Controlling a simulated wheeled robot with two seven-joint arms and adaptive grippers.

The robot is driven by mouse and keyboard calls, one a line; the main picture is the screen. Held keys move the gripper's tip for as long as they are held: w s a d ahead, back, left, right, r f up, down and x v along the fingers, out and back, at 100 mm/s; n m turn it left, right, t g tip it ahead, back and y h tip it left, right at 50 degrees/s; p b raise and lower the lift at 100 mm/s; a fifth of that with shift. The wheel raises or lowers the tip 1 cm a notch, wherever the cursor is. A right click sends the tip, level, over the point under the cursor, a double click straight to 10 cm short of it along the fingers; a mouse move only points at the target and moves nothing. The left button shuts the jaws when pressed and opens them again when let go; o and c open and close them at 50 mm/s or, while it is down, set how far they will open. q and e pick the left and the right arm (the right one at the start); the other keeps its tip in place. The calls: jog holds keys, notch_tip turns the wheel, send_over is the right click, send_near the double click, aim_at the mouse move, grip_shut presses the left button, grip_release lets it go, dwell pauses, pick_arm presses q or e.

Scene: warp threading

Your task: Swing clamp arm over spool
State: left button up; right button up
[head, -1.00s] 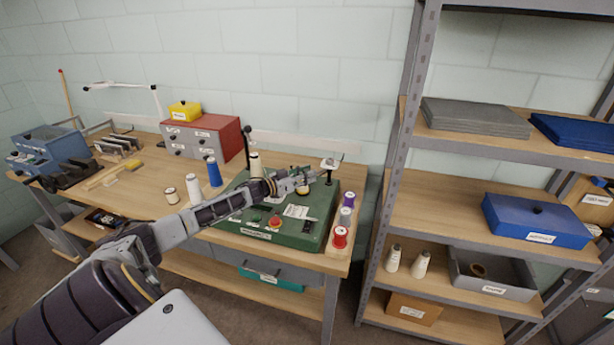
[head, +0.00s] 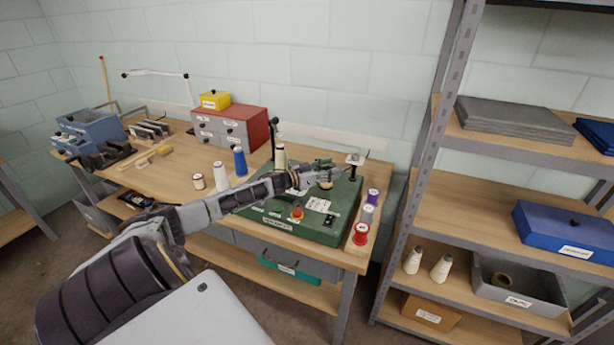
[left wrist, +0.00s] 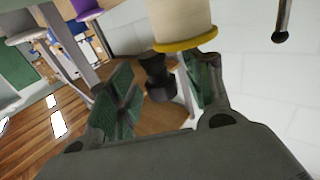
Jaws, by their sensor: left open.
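The green machine base (head: 270,219) stands at the right end of the workbench. My left gripper (head: 328,170) is over the back right of the base; it also shows in the left wrist view (left wrist: 162,88), open, with green-padded fingers apart. A dark knob-like part (left wrist: 157,78) shows between or just beyond the fingers; I cannot tell whether they touch it. A cream spool with a yellow rim (left wrist: 184,22) is close by in the wrist view. A cream cone (head: 280,154) and an upright black-knobbed lever (head: 275,132) stand at the base's back left. The clamp arm is not clearly distinguishable.
A dark post with a pale disc top (head: 355,158) rises beside my gripper. White (head: 220,176) and blue (head: 239,161) thread cones stand left of the base. A metal shelf (head: 437,140) is to the right.

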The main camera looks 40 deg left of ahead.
pick_arm(q)
jog(key=v, duration=1.1)
dwell(1.3)
jog(key=shift+s, duration=0.1)
dwell(0.3)
